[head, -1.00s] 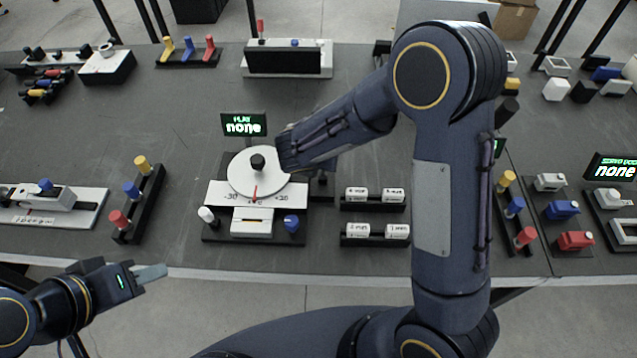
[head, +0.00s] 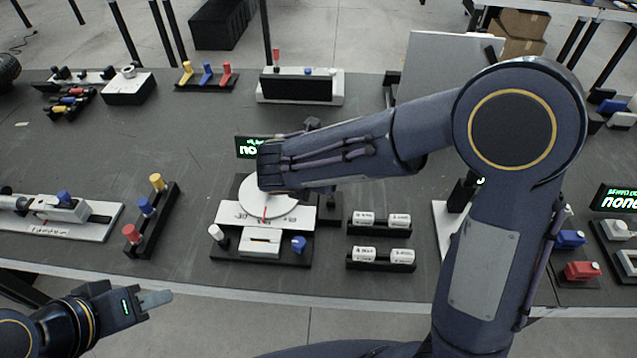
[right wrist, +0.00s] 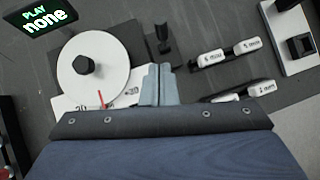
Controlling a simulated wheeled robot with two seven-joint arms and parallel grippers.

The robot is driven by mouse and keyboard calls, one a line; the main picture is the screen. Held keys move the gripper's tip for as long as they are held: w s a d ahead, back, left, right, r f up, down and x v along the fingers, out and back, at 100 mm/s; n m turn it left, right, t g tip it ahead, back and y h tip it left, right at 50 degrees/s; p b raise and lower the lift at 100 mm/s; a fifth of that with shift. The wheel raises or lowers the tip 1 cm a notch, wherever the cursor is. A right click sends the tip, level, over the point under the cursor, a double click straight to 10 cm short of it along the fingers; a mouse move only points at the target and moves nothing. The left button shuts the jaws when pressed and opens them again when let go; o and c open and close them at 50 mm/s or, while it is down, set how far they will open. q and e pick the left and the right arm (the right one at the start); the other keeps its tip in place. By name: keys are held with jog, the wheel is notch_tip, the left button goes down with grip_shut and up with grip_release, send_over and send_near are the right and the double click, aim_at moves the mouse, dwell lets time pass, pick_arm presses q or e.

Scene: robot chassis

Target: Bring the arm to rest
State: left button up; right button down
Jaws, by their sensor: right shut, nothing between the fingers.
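My right arm reaches in from the right in the head view, bent at the elbow, over the dial station. Its forearm end covers part of the white dial (head: 268,205), and its fingers are hidden there. In the right wrist view my right gripper (right wrist: 159,84) is shut and empty, to the right of the white dial (right wrist: 100,72) with its black knob (right wrist: 84,65). My left gripper (head: 155,298) hangs at the lower left in the head view, in front of the table edge. Its fingers appear together, with no gap seen and nothing held.
Two racks of white labelled blocks (head: 382,256) stand right of the dial. A rack of coloured knobs (head: 148,207) and a white slider (head: 60,215) stand left. A display (right wrist: 50,17) reads "PLAY none". Bare table (head: 200,125) lies behind the dial.

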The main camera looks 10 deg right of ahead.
jog(key=shift+r, duration=0.2)
dwell(0.4)
jog(key=s+d+r+m+g+y, duration=0.3)
jog(key=s+d+m, duration=0.9)
jog(key=m, duration=0.3)
jog(key=s+r+m+t+y, duration=0.2)
jog(key=s+m+y, duration=0.3)
jog(key=s+m, duration=0.5)
jog(key=m, duration=0.6)
jog(key=shift+s+a+m, duration=0.3)
jog(key=shift+s+m, duration=0.1)
